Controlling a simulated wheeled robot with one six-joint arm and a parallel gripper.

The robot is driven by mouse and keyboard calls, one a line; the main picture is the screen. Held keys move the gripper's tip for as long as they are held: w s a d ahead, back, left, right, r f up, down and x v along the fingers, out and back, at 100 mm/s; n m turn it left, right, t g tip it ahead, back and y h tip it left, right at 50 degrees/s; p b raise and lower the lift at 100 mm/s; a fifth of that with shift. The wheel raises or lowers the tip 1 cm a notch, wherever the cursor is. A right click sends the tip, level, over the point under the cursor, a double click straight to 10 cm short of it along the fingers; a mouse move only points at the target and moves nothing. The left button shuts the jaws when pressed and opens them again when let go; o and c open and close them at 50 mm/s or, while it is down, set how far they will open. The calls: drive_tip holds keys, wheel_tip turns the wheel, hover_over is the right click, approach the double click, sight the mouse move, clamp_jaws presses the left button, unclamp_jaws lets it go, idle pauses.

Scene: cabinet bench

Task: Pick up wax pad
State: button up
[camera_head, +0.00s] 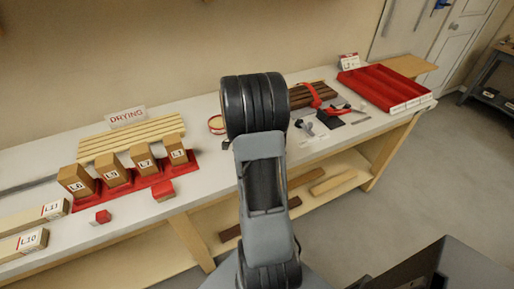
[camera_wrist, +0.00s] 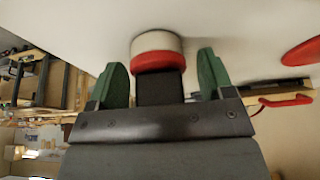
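In the wrist view, a round pad with a white body and a red band (camera_wrist: 158,50), which looks like the wax pad, is on the pale bench surface. My gripper (camera_wrist: 165,72) is open, with one green finger on each side of the pad and visible gaps to both. A dark block sits between the fingers, just in front of the red band; I cannot tell whether it touches the pad. In the head view, a round red-rimmed thing (camera_head: 216,124) shows left of my arm, partly hidden; it may be the same pad. My gripper is hidden behind my arm there.
On the bench (camera_head: 205,160), a red rack (camera_head: 128,187) of labelled wooden blocks and a "DRYING" sign (camera_head: 126,117) stand left. Dark slats with a red clamp (camera_head: 316,95), small tools and a red divided tray (camera_head: 384,88) are right. A lower shelf holds wood strips.

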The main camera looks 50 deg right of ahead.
drive_tip(key=c, duration=0.9)
drive_tip(key=shift+r, duration=0.1)
drive_tip(key=shift+r, duration=0.45)
wheel_tip(320, 180, up, 2)
drive_tip(key=shift+r, duration=0.2)
drive_tip(key=s+a+r+b, duration=0.2)
drive_tip(key=s+a+r, duration=0.6)
drive_tip(key=s, duration=0.3)
drive_tip(key=shift+v, duration=0.8)
drive_tip(key=shift+s+d, duration=0.1)
drive_tip(key=shift+s, duration=0.15)
